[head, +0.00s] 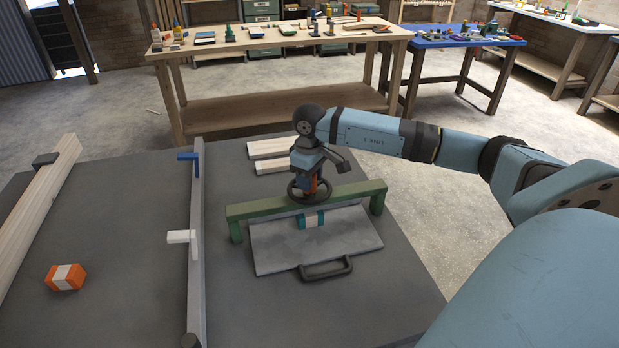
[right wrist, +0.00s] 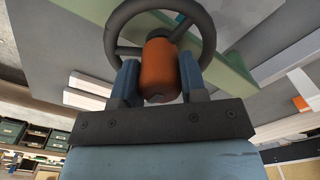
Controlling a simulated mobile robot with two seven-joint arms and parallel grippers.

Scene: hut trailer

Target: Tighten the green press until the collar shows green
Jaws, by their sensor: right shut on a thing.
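The green press (head: 245,209) spans a grey plate (head: 280,258) with a dark handle, on the dark bench. Its dark handwheel (head: 296,193) sits above the crossbar and also shows in the right wrist view (right wrist: 125,18). An orange upright piece (right wrist: 159,68) stands at the wheel's hub. My right gripper (right wrist: 158,80) is shut on this piece, one blue finger on each side; in the head view it reaches down from above. A teal and white block (head: 311,220) lies under the crossbar. I cannot make out a separate collar or its colour. My left gripper is out of view.
A grey rail (head: 196,265) with a blue clamp (head: 187,156) and a white one (head: 180,237) stands left of the press. An orange and white block (head: 65,277) and a long timber (head: 40,205) lie farther left. Two short planks (head: 272,148) lie behind the press.

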